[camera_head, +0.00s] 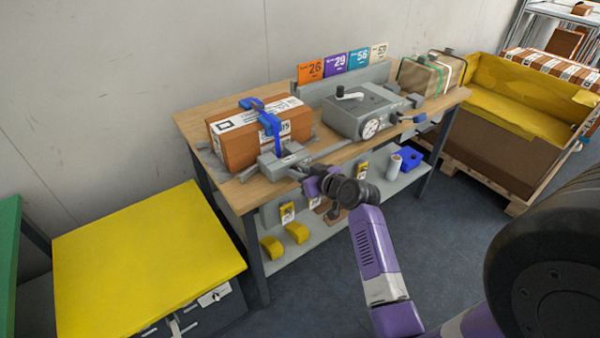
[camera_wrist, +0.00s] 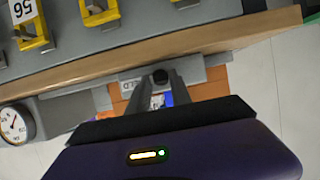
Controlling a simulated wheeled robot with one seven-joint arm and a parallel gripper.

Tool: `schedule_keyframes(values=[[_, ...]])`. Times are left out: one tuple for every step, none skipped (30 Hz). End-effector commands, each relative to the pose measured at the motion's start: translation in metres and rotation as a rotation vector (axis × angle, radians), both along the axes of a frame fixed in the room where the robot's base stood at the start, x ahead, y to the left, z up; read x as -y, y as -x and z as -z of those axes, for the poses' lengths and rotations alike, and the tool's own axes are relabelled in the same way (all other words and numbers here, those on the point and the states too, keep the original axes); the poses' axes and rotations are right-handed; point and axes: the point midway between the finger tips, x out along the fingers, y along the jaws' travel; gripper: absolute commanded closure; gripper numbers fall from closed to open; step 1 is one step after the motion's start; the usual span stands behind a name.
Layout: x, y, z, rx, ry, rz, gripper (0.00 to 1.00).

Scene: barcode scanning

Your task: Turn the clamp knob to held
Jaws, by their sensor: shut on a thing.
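The clamp is a grey block (camera_head: 284,160) with a blue clamp arm (camera_head: 270,124) that reaches over a brown box (camera_head: 236,138) on the workbench. My gripper (camera_head: 303,173) is at the front of this block, at the bench's front edge. In the wrist view my gripper (camera_wrist: 165,92) has its two fingers close together around a small dark knob (camera_wrist: 160,76). The grey block also shows in the wrist view (camera_wrist: 188,72), with a label partly hidden beside the knob. The knob's setting cannot be read. In the head view the knob is hidden by my gripper.
A grey machine with a dial (camera_head: 362,112) stands right of the box on the workbench (camera_head: 196,118). A wrapped parcel (camera_head: 428,76) is at the far right end. Yellow items (camera_head: 272,248) lie on the lower shelf. A yellow-topped cabinet (camera_head: 145,260) stands at left.

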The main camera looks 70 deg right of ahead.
Motion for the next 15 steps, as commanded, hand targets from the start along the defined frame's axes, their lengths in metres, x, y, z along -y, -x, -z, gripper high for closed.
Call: schedule_keyframes(values=[[-0.0002,0.0004,0.0008,-0.001,-0.002,0.000,1.00],[-0.0002,0.0004,0.0008,-0.001,-0.002,0.000,1.00],[-0.0002,0.0004,0.0009,-0.001,-0.002,0.000,1.00],[-0.0002,0.0004,0.0009,-0.001,-0.002,0.000,1.00],[-0.0002,0.0004,0.0009,-0.001,-0.002,0.000,1.00],[-0.0002,0.0004,0.0009,-0.001,-0.002,0.000,0.67],[-0.0002,0.0004,0.0009,-0.002,-0.001,0.000,0.67],[-0.0002,0.0004,0.0008,-0.002,-0.001,0.000,0.67],[0.0000,0.0004,0.0007,-0.002,-0.001,0.000,0.67],[0.0000,0.0004,0.0007,-0.002,-0.001,0.000,0.67],[-0.0001,0.0004,0.0006,-0.001,-0.001,0.000,0.67],[-0.0001,0.0003,0.0005,-0.001,-0.001,0.000,0.67],[0.0000,0.0002,0.0006,-0.001,-0.001,0.000,0.67],[-0.0001,0.0003,0.0004,-0.001,0.000,0.001,0.67],[-0.0002,0.0005,0.0003,-0.001,0.000,0.001,0.67]])
